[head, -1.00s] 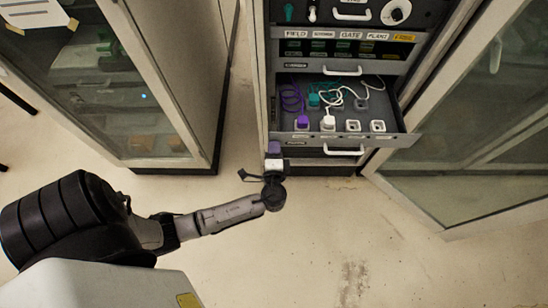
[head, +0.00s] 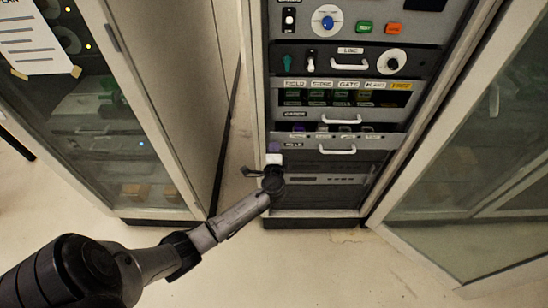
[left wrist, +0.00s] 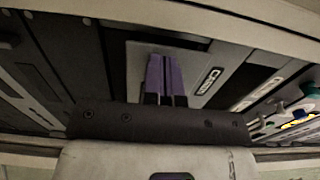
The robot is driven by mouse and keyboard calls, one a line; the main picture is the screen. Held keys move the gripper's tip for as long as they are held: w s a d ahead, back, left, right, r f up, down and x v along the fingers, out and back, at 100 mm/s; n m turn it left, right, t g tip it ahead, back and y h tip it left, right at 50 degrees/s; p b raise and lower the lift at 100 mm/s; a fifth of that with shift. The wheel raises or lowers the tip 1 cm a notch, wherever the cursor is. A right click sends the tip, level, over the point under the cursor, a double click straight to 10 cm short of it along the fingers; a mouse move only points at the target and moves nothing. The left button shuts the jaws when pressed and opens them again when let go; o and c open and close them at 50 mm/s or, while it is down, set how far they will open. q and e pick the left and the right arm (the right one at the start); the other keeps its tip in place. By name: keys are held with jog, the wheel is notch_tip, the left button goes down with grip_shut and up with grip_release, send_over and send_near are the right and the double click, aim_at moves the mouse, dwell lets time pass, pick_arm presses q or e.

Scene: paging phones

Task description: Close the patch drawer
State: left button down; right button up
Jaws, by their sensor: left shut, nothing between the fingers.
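The patch drawer (head: 375,141) is a grey-fronted drawer low in the rack, with a white handle (head: 337,151). It is almost fully in. Only a narrow strip of its inside shows above the front, with small white and purple bits in it. My left gripper (head: 275,146) is shut and empty, its purple fingertips at the left end of the drawer front. I cannot tell whether they touch it. My right gripper is not in view.
Above is a labelled drawer with a white handle (head: 338,122), then panels with knobs and buttons. A grey panel (head: 325,180) lies below. An open glass door (head: 480,200) stands at the right and a glass cabinet (head: 110,130) at the left. The floor in front is clear.

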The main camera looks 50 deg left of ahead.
pick_arm(q)
jog(key=shift+w+a, duration=0.15)
dwell(0.4)
jog(key=p+v, duration=0.2)
jog(key=v, duration=1.2)
jog(key=b, duration=0.9)
send_near(304, 143)
jog(key=b+x, duration=0.3)
jog(key=x, duration=0.5)
jog(key=shift+w+a, duration=0.15)
jog(key=shift+w, duration=0.05)
